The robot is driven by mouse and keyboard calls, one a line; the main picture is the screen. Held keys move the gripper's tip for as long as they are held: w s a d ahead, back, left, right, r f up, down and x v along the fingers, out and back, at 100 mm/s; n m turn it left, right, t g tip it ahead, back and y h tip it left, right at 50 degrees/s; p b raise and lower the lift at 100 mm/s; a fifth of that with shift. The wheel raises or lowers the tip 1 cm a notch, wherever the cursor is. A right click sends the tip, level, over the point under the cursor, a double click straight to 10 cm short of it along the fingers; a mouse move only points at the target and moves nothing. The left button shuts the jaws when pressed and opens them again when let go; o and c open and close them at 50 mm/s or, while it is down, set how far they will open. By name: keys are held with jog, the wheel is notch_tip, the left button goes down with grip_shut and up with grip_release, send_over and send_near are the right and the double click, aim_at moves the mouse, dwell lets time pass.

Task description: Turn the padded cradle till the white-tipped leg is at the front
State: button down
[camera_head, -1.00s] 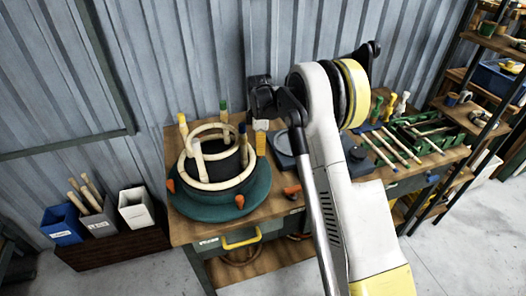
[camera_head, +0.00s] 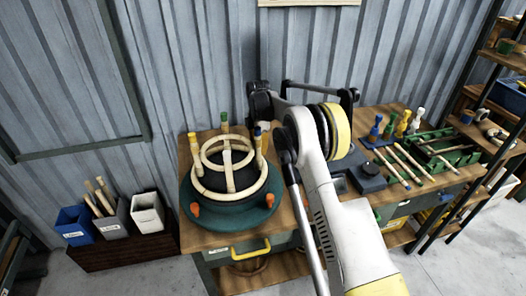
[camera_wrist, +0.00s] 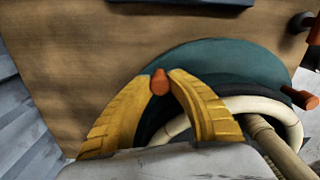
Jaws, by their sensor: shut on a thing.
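The padded cradle is a round green turntable (camera_head: 231,217) with a dark padded drum (camera_head: 218,182) on the bench. A pale cane frame with rings (camera_head: 211,188) sits around the drum. Its pale-tipped leg (camera_head: 228,172) stands at the near side, close to the middle. Other legs have a yellow tip (camera_head: 192,138), a green tip (camera_head: 223,117) and a blue tip (camera_head: 258,131). My gripper (camera_wrist: 167,76) has its yellow fingers shut on an orange peg (camera_wrist: 160,84) at the cradle's rim. Two other orange pegs show at the near rim in the head view.
A green rack (camera_head: 441,150) with sticks and several colour-topped pieces stand on the right of the bench. A dark block (camera_head: 368,177) sits between. Labelled bins (camera_head: 76,224) stand on the left. A yellow drawer handle (camera_head: 252,249) is below the cradle.

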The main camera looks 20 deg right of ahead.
jog(key=shift+w+a+n, duration=0.5)
jog(key=shift+w, duration=0.1)
dwell(0.3)
jog(key=c, duration=1.2)
grip_release()
jog(key=shift+w, duration=0.1)
notch_tip(320, 180, up, 12)
